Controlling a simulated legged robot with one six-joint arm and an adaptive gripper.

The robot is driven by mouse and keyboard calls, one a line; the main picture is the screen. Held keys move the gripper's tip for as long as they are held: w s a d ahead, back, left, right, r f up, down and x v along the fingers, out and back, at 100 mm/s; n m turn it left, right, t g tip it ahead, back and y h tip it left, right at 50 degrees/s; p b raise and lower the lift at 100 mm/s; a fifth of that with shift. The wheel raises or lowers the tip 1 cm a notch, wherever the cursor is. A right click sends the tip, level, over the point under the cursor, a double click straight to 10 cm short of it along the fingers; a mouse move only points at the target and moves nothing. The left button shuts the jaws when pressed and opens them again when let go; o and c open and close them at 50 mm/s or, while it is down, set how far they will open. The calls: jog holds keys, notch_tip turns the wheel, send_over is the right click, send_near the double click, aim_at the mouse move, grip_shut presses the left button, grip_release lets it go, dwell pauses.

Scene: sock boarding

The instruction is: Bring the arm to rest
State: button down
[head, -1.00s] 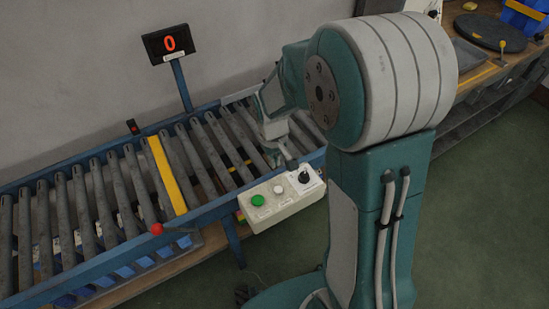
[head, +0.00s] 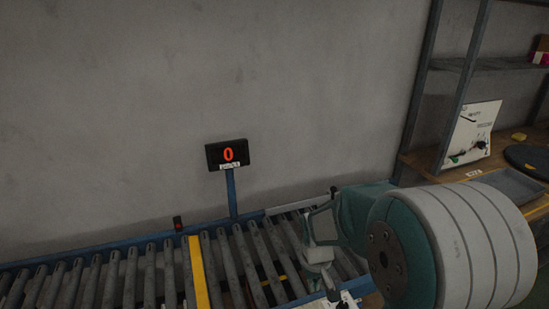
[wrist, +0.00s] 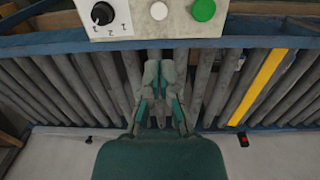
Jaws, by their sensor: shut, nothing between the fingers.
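My arm shows at the lower right in the head view, with its large grey and teal joint in front. My gripper (wrist: 159,72) is shut and empty in the wrist view, its fingertips together over the rollers.
The roller conveyor (head: 130,280) has a yellow bar (head: 198,272) across it. A display (head: 228,154) reading 0 stands on a post behind it. A bench (head: 455,175) with a white panel (head: 467,133) and a grey tray (head: 500,186) is at the right. The wall behind is bare.

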jog(key=s+d+r+m+t, duration=0.2)
jog(key=s+r+t, duration=0.3)
jog(key=s+r, duration=1.2)
notch_tip(320, 180, up, 2)
jog(key=shift+s+m+t, duration=0.15)
jog(key=shift+m+t, duration=0.15)
jog(key=shift+m, duration=0.2)
jog(key=shift+a, duration=0.1)
